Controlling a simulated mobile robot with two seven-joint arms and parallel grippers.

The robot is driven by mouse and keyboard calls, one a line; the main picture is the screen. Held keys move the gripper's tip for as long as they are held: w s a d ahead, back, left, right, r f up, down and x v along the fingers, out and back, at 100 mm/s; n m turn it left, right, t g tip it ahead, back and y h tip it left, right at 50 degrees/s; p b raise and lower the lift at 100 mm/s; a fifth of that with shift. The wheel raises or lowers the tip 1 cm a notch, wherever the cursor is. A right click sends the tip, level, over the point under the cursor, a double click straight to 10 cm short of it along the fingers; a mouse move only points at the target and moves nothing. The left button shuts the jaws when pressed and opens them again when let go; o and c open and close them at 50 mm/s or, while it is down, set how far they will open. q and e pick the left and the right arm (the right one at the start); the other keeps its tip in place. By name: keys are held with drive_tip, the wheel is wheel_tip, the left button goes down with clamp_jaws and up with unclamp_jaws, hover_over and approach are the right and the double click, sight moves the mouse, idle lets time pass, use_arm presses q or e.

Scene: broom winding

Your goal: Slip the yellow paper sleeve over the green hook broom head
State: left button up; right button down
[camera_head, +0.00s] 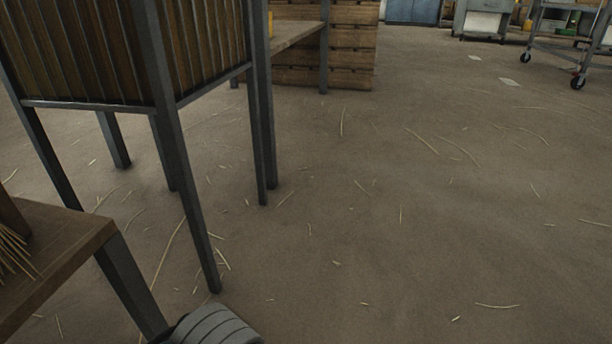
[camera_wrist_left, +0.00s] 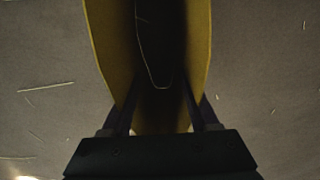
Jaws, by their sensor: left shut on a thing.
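The yellow paper sleeve (camera_wrist_left: 198,45) fills the upper middle of the left wrist view. I look into its dark hollow, with yellow walls curving on both sides and a thin pale line inside. My left gripper (camera_wrist_left: 160,88) is shut on the sleeve near its lower end; the dark fingers show on either side. The sleeve is above the floor. Neither the sleeve nor either gripper shows in the head view. The green hook broom head cannot be made out in either view. My right gripper is not in view.
A slatted wooden bin on metal legs (camera_head: 190,170) stands at the left. A wooden table edge (camera_head: 65,240) with straw is at lower left. Wooden crates (camera_head: 345,50) stand behind, and a wheeled cart (camera_head: 560,45) far right. The straw-strewn floor (camera_head: 420,220) is open.

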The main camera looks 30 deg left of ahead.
use_arm(q)
drive_tip(key=o, duration=1.3)
drive_tip(key=shift+f, duration=0.1)
drive_tip(key=shift+f+b, duration=0.2)
drive_tip(key=shift+b, duration=0.4)
wheel_tip(320, 180, up, 10)
drive_tip(key=p, duration=1.1)
drive_tip(key=shift+r, duration=0.2)
